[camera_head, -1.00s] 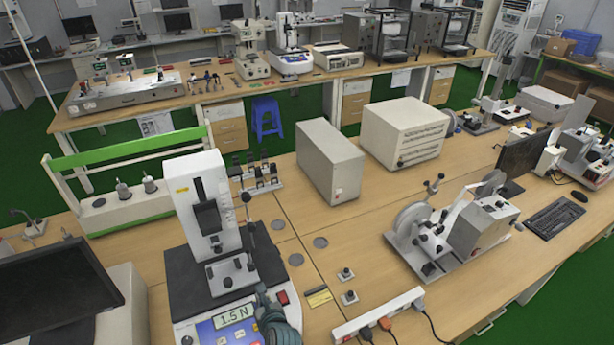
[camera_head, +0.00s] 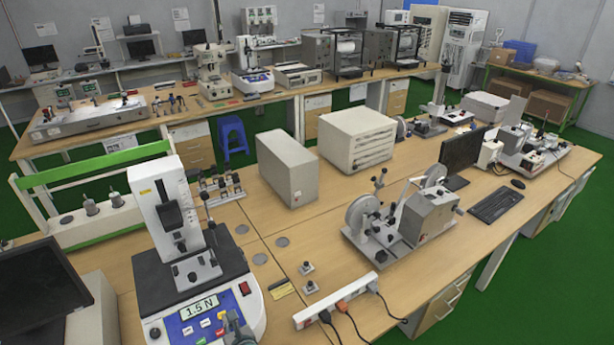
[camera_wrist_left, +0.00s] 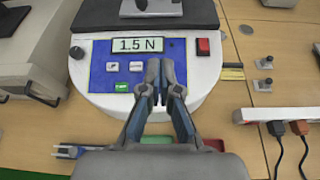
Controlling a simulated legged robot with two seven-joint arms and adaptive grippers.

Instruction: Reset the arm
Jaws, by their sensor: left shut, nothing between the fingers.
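My left gripper (camera_head: 236,332) is at the bottom edge of the head view, over the front panel of the white test machine (camera_head: 158,205). In the left wrist view the left gripper (camera_wrist_left: 160,98) is shut and empty, its fingertips above the blue panel (camera_wrist_left: 104,68). The machine's display (camera_head: 199,306) reads 1.5 N and also shows in the wrist view (camera_wrist_left: 139,45). A green button (camera_wrist_left: 121,87) and a red switch (camera_wrist_left: 203,46) sit on the panel. Whether the fingertips touch the panel cannot be told. My right gripper is not in view.
A power strip with plugs (camera_head: 336,298) lies right of the machine. A monitor (camera_head: 38,290) stands at the left. A grey box (camera_head: 288,168), a beige box (camera_head: 357,140) and a wheeled device (camera_head: 425,215) stand on the table. Bare tabletop lies between them.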

